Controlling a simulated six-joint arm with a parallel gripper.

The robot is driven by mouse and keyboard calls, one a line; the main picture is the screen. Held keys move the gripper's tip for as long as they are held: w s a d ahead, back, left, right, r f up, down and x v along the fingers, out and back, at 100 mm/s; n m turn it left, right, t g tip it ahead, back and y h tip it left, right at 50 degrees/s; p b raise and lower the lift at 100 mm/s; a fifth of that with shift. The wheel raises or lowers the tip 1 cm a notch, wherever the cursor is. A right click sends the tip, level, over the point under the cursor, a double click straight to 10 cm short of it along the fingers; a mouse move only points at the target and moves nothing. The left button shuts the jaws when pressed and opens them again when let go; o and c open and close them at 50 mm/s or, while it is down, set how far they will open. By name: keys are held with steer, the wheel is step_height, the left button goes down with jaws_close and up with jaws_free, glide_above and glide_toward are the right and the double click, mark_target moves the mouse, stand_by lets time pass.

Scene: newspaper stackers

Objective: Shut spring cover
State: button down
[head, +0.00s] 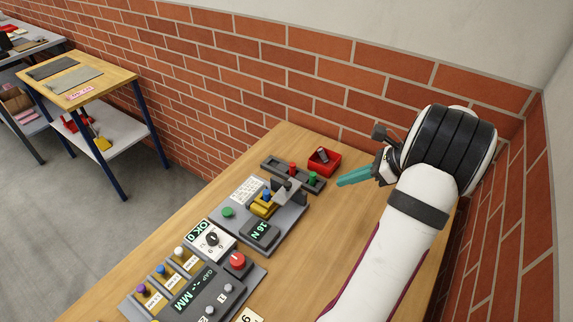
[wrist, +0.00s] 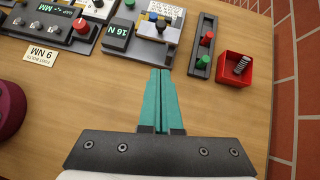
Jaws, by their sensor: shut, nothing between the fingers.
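The spring tester is a grey block (head: 284,232) with a "16 N" display, a green button and a yellow fixture (head: 264,205) with a blue part. A grey upright piece (head: 288,186) at the fixture's back right may be the cover; I cannot tell its exact angle. In the wrist view the tester (wrist: 149,53) is at the top middle, beyond my fingertips. My gripper (head: 340,183) has teal fingers, shut and empty, above the bench to the right of the tester. It also shows in the wrist view (wrist: 160,72), apart from everything.
A red bin (wrist: 234,82) holds a dark coil spring (wrist: 241,65). Beside it is a dark rail (wrist: 201,60) with red and green knobs. A control panel (head: 195,295) stands nearer the front. A brick wall (wrist: 297,90) borders the bench; wood near my gripper is clear.

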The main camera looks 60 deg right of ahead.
glide_toward(291, 191)
step_height(291, 191, down, 3)
steer(key=w, duration=0.3)
steer(key=shift+a+f, duration=0.1)
steer(key=shift+a, duration=0.25)
steer(key=shift+w+a, duration=0.1)
steer(key=shift+w, duration=0.3)
steer(key=shift+w, duration=3)
